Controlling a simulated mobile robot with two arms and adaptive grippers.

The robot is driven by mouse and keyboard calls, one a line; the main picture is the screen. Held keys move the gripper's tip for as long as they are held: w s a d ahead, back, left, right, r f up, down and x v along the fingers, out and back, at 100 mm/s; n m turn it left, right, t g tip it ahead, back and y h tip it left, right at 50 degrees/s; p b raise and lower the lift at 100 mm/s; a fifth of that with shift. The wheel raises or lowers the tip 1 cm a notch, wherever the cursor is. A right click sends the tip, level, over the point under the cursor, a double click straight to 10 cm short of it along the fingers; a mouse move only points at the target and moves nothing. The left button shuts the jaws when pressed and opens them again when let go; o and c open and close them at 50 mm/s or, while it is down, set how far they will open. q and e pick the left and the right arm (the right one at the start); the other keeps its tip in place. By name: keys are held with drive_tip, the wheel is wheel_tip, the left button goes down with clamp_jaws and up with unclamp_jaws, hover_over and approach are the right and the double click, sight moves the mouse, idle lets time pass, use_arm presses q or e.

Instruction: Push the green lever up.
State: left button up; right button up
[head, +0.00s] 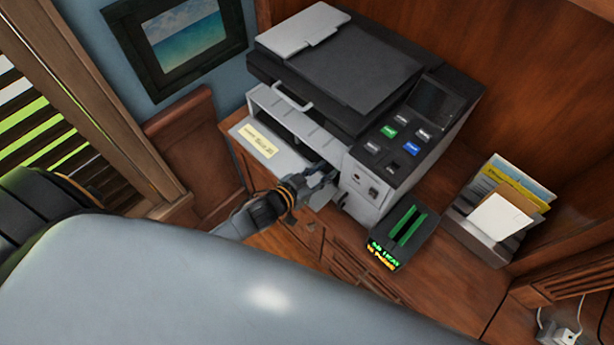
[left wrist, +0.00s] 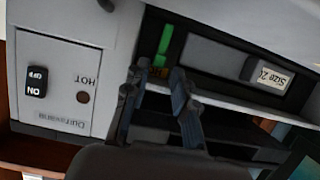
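The green lever (left wrist: 165,45) shows in the left wrist view as a narrow bright green bar in a dark recess of the grey printer. In the head view the left gripper (head: 322,176) is at the front opening of the printer (head: 371,193); the lever is not visible there. My right gripper is not in view.
An ON/OFF switch (left wrist: 37,81) is on the printer's front panel beside the opening. A labelled tray (head: 280,158) sits left of my gripper. A black box with green strips (head: 404,232) and a paper holder (head: 485,238) stand on the wooden cabinet.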

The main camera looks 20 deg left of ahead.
use_arm(q)
drive_tip(key=v, duration=0.8)
idle(0.4)
drive_tip(key=s+a+r+n+g+y, duration=0.1)
drive_tip(key=s+r+g+y, duration=0.15)
drive_tip(key=s+g, duration=0.4)
drive_tip(key=s+a+r+n+g+y, duration=0.1)
drive_tip(key=s+r+g+y, duration=0.2)
drive_tip(key=s, duration=0.6)
wheel_tip(320, 180, down, 32)
drive_tip(key=g+b, duration=0.2)
drive_tip(key=b, duration=0.5)
drive_tip(key=s+a+f+b, duration=0.1)
drive_tip(key=s+f+b, duration=0.2)
drive_tip(key=s+f, duration=0.6)
drive_tip(key=s+a+f+b, duration=0.2)
drive_tip(key=s+f+b, duration=0.2)
drive_tip(key=s+f, duration=0.5)
wheel_tip(320, 180, down, 6)
drive_tip(key=shift+f+g+h, duration=0.25)
drive_tip(key=shift+g+h, duration=0.1)
drive_tip(key=shift+g, duration=0.1)
